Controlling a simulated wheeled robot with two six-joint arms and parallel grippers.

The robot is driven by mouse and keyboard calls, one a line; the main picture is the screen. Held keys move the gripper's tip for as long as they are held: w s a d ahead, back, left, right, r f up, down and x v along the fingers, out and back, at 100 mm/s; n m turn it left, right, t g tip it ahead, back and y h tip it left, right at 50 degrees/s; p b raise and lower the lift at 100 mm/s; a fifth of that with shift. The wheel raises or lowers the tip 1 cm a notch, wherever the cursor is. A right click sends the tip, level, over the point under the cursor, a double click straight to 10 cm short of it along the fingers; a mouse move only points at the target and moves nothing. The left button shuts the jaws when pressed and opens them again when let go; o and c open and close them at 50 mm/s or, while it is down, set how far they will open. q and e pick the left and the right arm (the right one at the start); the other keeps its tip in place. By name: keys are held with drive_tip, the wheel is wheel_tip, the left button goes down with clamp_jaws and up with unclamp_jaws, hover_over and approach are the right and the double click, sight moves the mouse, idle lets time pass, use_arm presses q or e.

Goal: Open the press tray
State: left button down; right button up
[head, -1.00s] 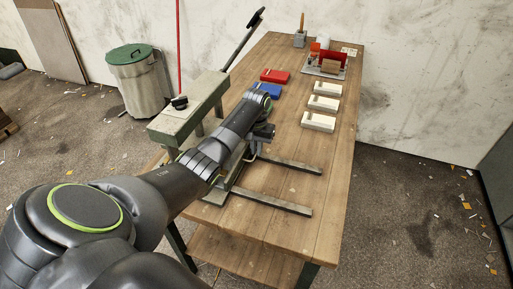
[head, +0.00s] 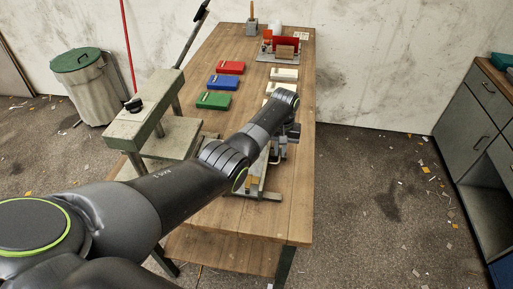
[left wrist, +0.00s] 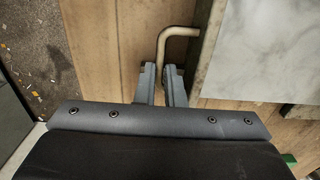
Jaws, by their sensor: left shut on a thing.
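The grey-green press (head: 140,125) stands on the left side of the wooden table. Its tray, a pale plate (left wrist: 262,50), shows at the right of the left wrist view. In the head view my left arm hides most of the tray. A bent metal handle (left wrist: 180,32) sticks out from the tray's edge. My left gripper (left wrist: 163,72) is shut on this handle, with one finger on each side. In the head view my left gripper (head: 277,152) is low over the table's right part, partly hidden by its own wrist. My right gripper is out of view.
Red (head: 230,67), blue (head: 223,82) and green (head: 213,100) boxes lie beyond the press. White boxes (head: 284,73) lie to their right. A rack with a red part (head: 285,45) stands at the far end. The table's right edge is close to my gripper.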

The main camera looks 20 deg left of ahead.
use_arm(q)
drive_tip(key=d, duration=0.2)
drive_tip(key=w+d+b, duration=0.1)
drive_tip(key=d, duration=0.1)
drive_tip(key=shift+w+d, duration=0.15)
drive_tip(key=shift+d, duration=0.2)
drive_tip(key=shift+r, duration=0.1)
drive_tip(key=c, duration=1.5)
unclamp_jaws()
drive_tip(key=shift+r+b, duration=0.35)
drive_tip(key=shift+r, duration=8.3)
